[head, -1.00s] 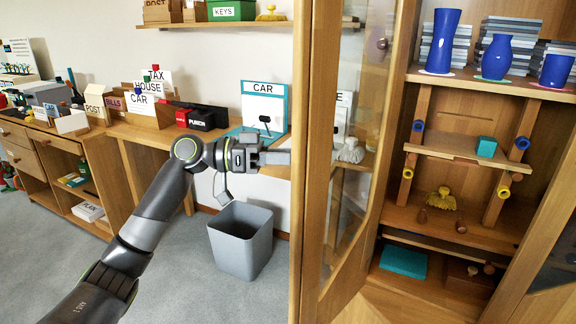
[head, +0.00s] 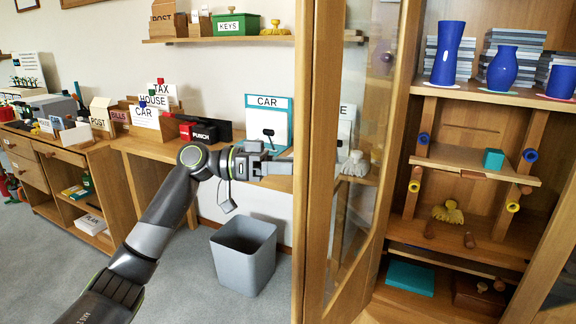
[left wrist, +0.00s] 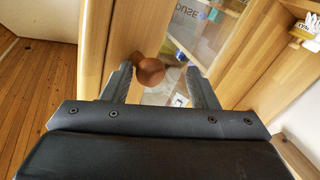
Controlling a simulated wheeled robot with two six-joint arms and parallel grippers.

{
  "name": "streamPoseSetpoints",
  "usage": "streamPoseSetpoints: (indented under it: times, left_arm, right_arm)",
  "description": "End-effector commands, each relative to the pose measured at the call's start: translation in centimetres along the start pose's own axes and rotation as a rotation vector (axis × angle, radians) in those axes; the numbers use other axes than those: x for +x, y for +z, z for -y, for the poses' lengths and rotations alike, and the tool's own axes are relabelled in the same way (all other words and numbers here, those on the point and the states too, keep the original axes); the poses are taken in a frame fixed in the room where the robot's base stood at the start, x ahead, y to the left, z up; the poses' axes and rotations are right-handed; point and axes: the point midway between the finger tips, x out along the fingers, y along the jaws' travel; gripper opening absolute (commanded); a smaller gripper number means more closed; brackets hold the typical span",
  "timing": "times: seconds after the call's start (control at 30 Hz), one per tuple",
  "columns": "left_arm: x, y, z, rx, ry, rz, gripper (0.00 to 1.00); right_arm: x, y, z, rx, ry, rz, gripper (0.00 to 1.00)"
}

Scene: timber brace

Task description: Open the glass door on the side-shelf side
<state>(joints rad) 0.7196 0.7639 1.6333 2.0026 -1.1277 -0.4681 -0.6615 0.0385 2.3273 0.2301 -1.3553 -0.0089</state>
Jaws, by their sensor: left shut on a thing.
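The left glass door (head: 312,230) of the tall wooden cabinet stands swung out from the cabinet, seen at a steep angle in the head view. Its glass pane (head: 345,160) shows the wall and bench behind. My left gripper (head: 280,168) is at the door's outer side, its tips close to the frame. In the left wrist view, a round brown knob (left wrist: 150,71) sits between the fingers of my left gripper (left wrist: 160,85), which is shut on it. My right gripper is not in view.
The open cabinet holds blue vases (head: 447,52), a small shelf with a teal block (head: 493,158), and a teal box (head: 411,277) low down. A grey bin (head: 243,258) stands on the floor below my left arm. A wooden bench (head: 150,142) with boxes runs along the wall.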

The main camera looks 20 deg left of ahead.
Motion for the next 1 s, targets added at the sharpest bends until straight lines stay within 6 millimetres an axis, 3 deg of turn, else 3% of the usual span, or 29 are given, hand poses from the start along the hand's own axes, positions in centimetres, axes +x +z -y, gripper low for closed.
streamPoseSetpoints:
  times: [0.53,0.67,1.0]
  left_arm:
    - [-0.8,-0.2,0.6,0.000,-0.022,-0.012,0.37]
    - [-2.6,-0.1,0.6,0.000,-0.024,-0.009,0.37]
    - [-9.6,0.0,0.1,0.001,-0.017,-0.004,0.37]
  right_arm:
    - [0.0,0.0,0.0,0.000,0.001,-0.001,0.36]
    - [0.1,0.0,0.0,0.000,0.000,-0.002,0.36]
    - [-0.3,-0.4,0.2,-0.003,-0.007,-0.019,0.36]
